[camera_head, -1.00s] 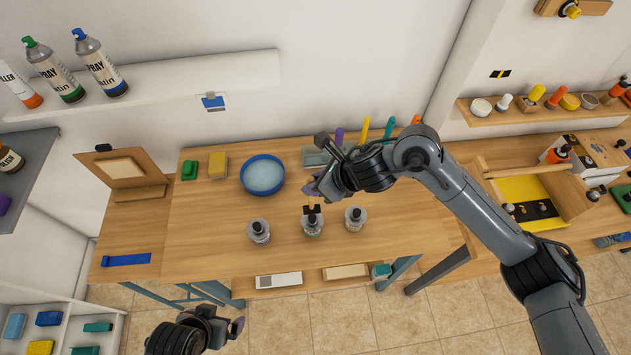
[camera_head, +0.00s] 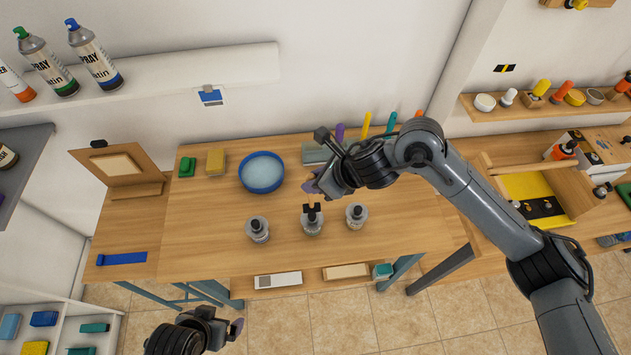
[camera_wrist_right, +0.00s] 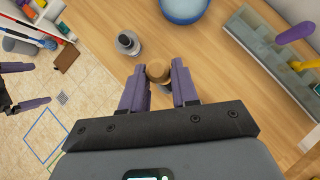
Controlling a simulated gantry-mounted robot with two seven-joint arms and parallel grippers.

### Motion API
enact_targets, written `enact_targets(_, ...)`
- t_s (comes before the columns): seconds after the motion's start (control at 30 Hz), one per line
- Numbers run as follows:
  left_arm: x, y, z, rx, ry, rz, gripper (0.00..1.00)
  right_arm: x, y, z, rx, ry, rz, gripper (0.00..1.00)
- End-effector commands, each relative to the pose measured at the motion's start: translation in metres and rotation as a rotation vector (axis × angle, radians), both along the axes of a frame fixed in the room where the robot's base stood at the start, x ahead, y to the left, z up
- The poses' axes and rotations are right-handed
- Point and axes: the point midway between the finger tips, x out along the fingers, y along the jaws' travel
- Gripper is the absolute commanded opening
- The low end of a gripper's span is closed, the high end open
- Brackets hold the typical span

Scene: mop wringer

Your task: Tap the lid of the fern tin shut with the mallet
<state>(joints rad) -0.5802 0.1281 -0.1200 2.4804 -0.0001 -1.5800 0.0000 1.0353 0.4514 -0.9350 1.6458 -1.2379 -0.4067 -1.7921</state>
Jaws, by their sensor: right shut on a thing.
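My right gripper (camera_head: 314,188) is shut on the mallet, whose light wooden handle (camera_wrist_right: 158,71) shows between the purple fingers in the right wrist view. The black mallet head (camera_head: 312,208) is over the top of the middle tin (camera_head: 312,226); I cannot tell if they touch. Similar tins stand to the left (camera_head: 257,230) and right (camera_head: 355,216). Their labels are too small to read, so I cannot tell which is the fern tin. The left tin also shows in the right wrist view (camera_wrist_right: 128,43). My left gripper (camera_head: 230,327) is empty, off the table's front edge, with its fingers apart.
A grey tool rack (camera_head: 316,154) stands behind my right gripper. The table's front left is clear.

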Motion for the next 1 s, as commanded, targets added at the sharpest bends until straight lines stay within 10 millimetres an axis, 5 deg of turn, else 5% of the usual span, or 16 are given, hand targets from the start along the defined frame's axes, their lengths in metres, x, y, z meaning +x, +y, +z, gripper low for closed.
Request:
enact_targets(0.57, 0.0, -0.003, 0.008, -0.014, 0.0, 0.009, 1.0, 0.0, 0.0, 0.016, 0.001, -0.002, 0.001, 0.0)
enact_targets(1.0, 0.0, -0.001, 0.025, -0.007, 0.0, 0.004, 1.0, 0.001, 0.0, 0.05, 0.001, -0.002, 0.0, 0.0)
